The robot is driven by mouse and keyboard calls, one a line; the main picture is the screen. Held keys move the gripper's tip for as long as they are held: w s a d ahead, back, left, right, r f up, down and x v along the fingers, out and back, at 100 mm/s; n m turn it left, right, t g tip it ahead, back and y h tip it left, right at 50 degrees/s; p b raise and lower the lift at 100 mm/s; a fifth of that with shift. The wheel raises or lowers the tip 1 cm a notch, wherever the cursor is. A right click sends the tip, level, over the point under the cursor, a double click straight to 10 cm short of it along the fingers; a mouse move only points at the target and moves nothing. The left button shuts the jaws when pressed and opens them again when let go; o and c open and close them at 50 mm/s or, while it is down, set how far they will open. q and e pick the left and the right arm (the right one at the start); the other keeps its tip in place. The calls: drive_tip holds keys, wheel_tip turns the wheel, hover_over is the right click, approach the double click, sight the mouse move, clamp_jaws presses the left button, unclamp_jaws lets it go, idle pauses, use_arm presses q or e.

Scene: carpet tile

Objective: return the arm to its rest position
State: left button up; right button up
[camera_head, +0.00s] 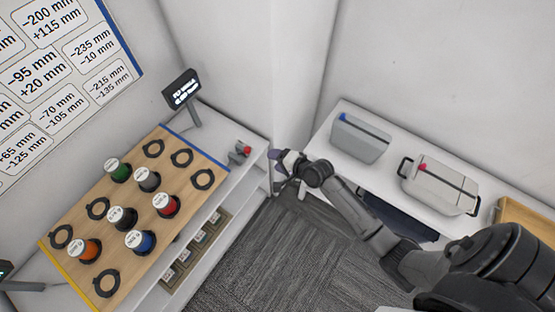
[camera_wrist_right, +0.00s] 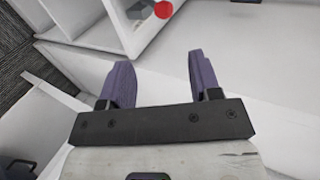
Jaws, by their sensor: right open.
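My right arm (camera_head: 370,225) comes in from the lower right of the head view and reaches toward the corner between the two white tables. Its gripper (camera_head: 279,163) is by the right end of the left table, apart from the things on it. In the right wrist view the gripper (camera_wrist_right: 160,85) shows two purple fingers spread wide, with nothing between them. Its tips point toward white furniture surfaces. My left gripper is not in view.
A wooden board (camera_head: 130,215) on the left table holds several coloured canisters and empty black rings. A small display (camera_head: 182,88) stands behind it. A red-topped item (camera_head: 243,150) is near the gripper. The right table holds a grey bin (camera_head: 358,140) and a lidded case (camera_head: 440,187). Carpet (camera_head: 265,260) lies between.

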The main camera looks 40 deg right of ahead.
idle(0.4)
drive_tip(key=s+a+r+n+g+h, duration=0.2)
drive_tip(key=s+a+r+n+g, duration=0.15)
drive_tip(key=s+n, duration=0.55)
drive_tip(key=s+a+r+n+g+h, duration=0.25)
drive_tip(key=s+r+n, duration=0.25)
drive_tip(key=s+n, duration=0.4)
drive_tip(key=s+a+f+m+g+y, duration=0.1)
drive_tip(key=s+f+g, duration=0.3)
drive_tip(key=s, duration=0.7)
wheel_tip(320, 180, up, 19)
drive_tip(key=w+t+p, duration=0.1)
drive_tip(key=p, duration=1.8)
drive_tip(key=shift+a, duration=0.15)
